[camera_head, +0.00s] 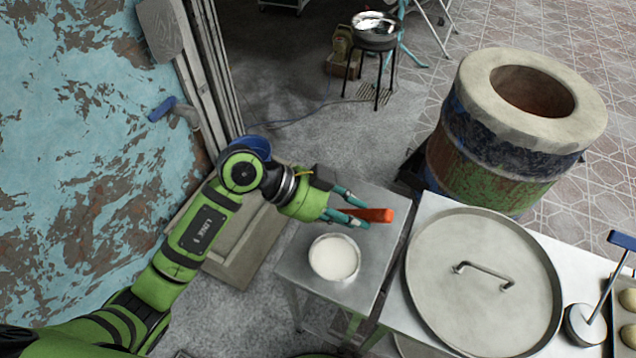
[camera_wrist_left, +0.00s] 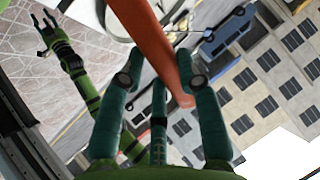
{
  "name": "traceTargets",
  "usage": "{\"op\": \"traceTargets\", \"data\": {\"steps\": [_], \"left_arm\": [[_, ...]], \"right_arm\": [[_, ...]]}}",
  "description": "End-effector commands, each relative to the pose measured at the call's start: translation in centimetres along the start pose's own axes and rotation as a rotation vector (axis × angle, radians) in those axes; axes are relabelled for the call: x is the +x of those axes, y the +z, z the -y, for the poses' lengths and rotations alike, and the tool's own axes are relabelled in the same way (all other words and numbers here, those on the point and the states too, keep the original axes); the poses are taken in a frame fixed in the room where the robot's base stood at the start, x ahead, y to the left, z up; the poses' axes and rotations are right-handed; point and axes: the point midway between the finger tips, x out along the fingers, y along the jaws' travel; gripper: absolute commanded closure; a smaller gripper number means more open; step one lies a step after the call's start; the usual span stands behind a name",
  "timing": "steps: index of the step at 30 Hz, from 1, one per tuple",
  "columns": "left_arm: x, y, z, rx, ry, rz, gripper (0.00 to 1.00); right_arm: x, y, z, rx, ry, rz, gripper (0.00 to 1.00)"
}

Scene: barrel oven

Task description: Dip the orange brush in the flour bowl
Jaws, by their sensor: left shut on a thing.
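The orange brush (camera_head: 377,215) is held in my left gripper (camera_head: 345,208), whose teal fingers are shut on it. It is above the small metal table, behind and right of the flour bowl (camera_head: 334,258). The bowl is white inside with flour and stands on the table. In the left wrist view the brush (camera_wrist_left: 158,50) runs diagonally between the fingers of the left gripper (camera_wrist_left: 161,82); its upper end is cut off by the frame. My right gripper (camera_wrist_left: 48,22) shows small at the upper left of that view, fingers apart and empty.
The small metal table (camera_head: 298,262) adjoins a counter with a large round lid (camera_head: 440,290). A blue-handled tool (camera_head: 587,322) and a dough tray (camera_head: 613,340) are at the right. The barrel oven (camera_head: 495,150) stands behind. A peeling blue wall (camera_head: 70,150) is on the left.

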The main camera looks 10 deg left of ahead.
Motion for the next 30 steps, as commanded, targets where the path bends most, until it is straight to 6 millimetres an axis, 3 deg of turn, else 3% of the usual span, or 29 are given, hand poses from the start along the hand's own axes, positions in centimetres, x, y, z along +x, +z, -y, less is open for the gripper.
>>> {"op": "traceTargets", "data": {"steps": [1, 6, 12, 20, 30], "left_arm": [[-0.8, -2.8, -0.3, 0.004, -0.013, -0.048, 1.00], [-2.6, -8.0, -1.4, 0.005, -0.060, -0.155, 1.00], [-4.0, -10.8, -2.0, 0.000, -0.093, -0.209, 1.00], [-3.6, -10.4, -2.4, 0.000, -0.099, -0.216, 1.00], [-1.5, -7.8, -3.6, 0.000, -0.098, -0.216, 1.00]], "right_arm": [[-1.5, -0.1, 0.0, 0.000, 0.000, 0.000, 0.58], [-3.3, -0.3, -0.1, 0.000, 0.000, 0.000, 0.58], [-4.1, -0.3, -0.1, 0.000, 0.000, 0.000, 0.58], [-2.9, -0.2, -0.1, 0.000, 0.000, 0.001, 0.58], [1.4, 0.2, 0.0, 0.000, 0.000, 0.001, 0.58]]}}
